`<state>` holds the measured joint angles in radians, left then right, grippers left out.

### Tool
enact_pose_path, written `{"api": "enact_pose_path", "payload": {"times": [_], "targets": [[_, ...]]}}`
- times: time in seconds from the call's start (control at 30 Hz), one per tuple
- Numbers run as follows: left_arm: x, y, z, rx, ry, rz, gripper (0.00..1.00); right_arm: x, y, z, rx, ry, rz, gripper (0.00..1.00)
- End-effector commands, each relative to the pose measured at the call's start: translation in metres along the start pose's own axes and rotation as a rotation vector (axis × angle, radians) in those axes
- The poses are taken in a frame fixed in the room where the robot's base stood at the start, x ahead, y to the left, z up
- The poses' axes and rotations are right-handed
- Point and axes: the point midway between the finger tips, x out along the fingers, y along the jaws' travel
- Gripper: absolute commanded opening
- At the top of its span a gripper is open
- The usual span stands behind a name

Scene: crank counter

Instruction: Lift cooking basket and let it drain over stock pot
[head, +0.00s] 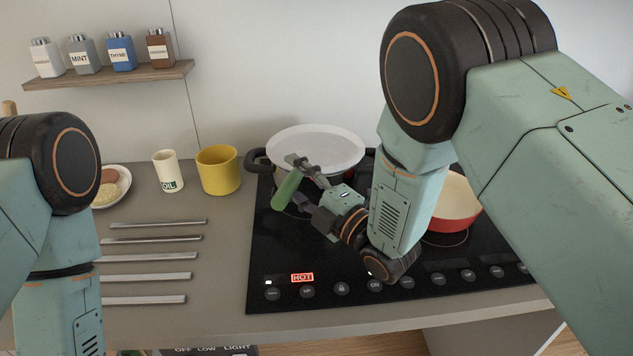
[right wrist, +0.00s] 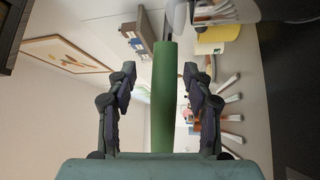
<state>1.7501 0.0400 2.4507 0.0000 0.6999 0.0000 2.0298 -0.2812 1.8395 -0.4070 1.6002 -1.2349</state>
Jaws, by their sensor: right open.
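A wide stock pot (head: 316,146) with a pale round top and a dark side handle stands at the back of the black hob. A green handle (head: 287,190), apparently the cooking basket's, sticks out in front of the pot; the basket itself cannot be made out. My right gripper (head: 301,180) is at this handle with its fingers open. In the right wrist view the green handle (right wrist: 162,95) runs between the two spread fingers of the right gripper (right wrist: 160,75), with gaps on both sides. My left arm shows at the left, but its gripper is out of view.
A red pan (head: 458,203) stands on the hob behind my right arm. A yellow mug (head: 218,171), an OIL cup (head: 167,171), a plate of food (head: 124,186) and several metal bars (head: 150,256) are on the counter. A spice shelf (head: 110,76) hangs above.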

Motion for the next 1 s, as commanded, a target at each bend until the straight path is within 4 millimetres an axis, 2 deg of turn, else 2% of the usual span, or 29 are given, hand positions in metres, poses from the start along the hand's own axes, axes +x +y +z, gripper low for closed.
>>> {"api": "enact_pose_path", "payload": {"times": [0.17, 0.77, 1.0], "targets": [[0.0004, 0.0, -0.0001, 0.0, 0.0, 0.0, 0.47, 0.0016, -0.0008, 0.0002, 0.001, 0.0, 0.0, 0.51], [0.0004, 0.0, -0.0002, 0.0, 0.0, 0.0, 0.47, 0.0019, -0.0004, 0.0003, 0.0, 0.0, 0.001, 0.0], [0.0005, 0.0, -0.0004, 0.0, 0.001, 0.0, 0.47, 0.0017, -0.001, 0.0004, 0.001, -0.001, -0.001, 0.0]]}}
